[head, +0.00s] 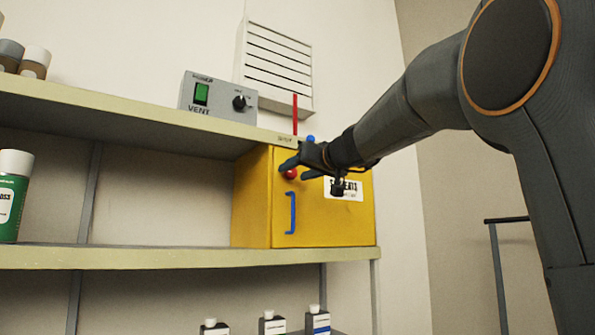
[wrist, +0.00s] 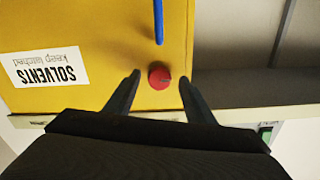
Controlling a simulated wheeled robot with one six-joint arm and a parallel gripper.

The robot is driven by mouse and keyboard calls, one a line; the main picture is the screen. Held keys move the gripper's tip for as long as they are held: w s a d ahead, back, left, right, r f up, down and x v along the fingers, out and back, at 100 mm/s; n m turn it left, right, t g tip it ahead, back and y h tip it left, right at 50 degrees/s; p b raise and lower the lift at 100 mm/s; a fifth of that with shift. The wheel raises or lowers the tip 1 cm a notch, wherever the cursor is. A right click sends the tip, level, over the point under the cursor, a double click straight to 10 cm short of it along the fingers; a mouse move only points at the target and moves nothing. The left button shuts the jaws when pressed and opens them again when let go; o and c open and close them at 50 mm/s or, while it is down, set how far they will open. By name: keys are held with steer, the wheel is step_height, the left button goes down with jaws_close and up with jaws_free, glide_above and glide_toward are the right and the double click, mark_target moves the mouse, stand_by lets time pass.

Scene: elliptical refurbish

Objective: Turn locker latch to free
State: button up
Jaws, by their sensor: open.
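The yellow locker (head: 335,220) stands on the middle shelf, with a white SOLVENTS label (wrist: 45,66) on its door. Its latch is a round red knob (head: 291,174), seen in the wrist view (wrist: 160,76) with a dark mark on its face. A blue handle (head: 291,212) is below the knob; it also shows in the wrist view (wrist: 158,20). My gripper (head: 284,171) is in front of the locker's upper part. In the wrist view its open fingers (wrist: 160,74) are on either side of the knob, with gaps on both sides. I cannot tell the depth between fingertips and knob.
The upper shelf edge (head: 130,100) runs just above the locker. On it stand a grey VENT box (head: 217,97) and a red upright stick (head: 295,114). A green bottle (head: 12,200) stands far left on the middle shelf. The shelf between is clear.

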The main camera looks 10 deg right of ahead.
steer(key=c, duration=1.1)
steer(key=shift+o, duration=0.2)
steer(key=shift+m+b, duration=0.35)
steer(key=shift+m, duration=0.15)
steer(key=m+b, duration=0.2)
steer(key=m, duration=0.1)
steer(key=m+b, duration=0.1)
steer(key=m, duration=0.8)
steer(key=shift+a+r, duration=0.1)
steer(key=m+p, duration=0.1)
steer(key=m, duration=0.3)
steer(key=shift+m, duration=0.4)
